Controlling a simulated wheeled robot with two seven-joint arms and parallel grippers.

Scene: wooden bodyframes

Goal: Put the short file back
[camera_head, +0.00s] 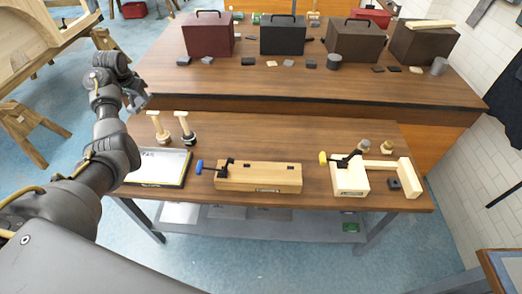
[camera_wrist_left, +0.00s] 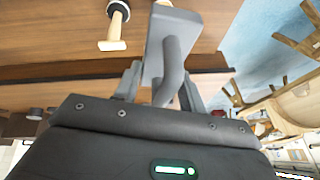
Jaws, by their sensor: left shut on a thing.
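My left gripper (camera_head: 140,98) is over the left end of the workbench in the head view. The left wrist view shows it (camera_wrist_left: 162,88) shut on a grey tool (camera_wrist_left: 172,30) with a flat plate and a curved grip, seemingly the short file. The tool is held clear of the wooden top; it cannot be made out in the head view. A white board with dark edges and lettering (camera_head: 155,165) lies at the bench's front left. My right gripper is not in view.
A wooden block with a blue-handled tool (camera_head: 260,178) and a pale block with a yellow-handled tool (camera_head: 350,180) lie along the front. Several dark boxes (camera_head: 283,37) stand at the back. The bench's middle is clear.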

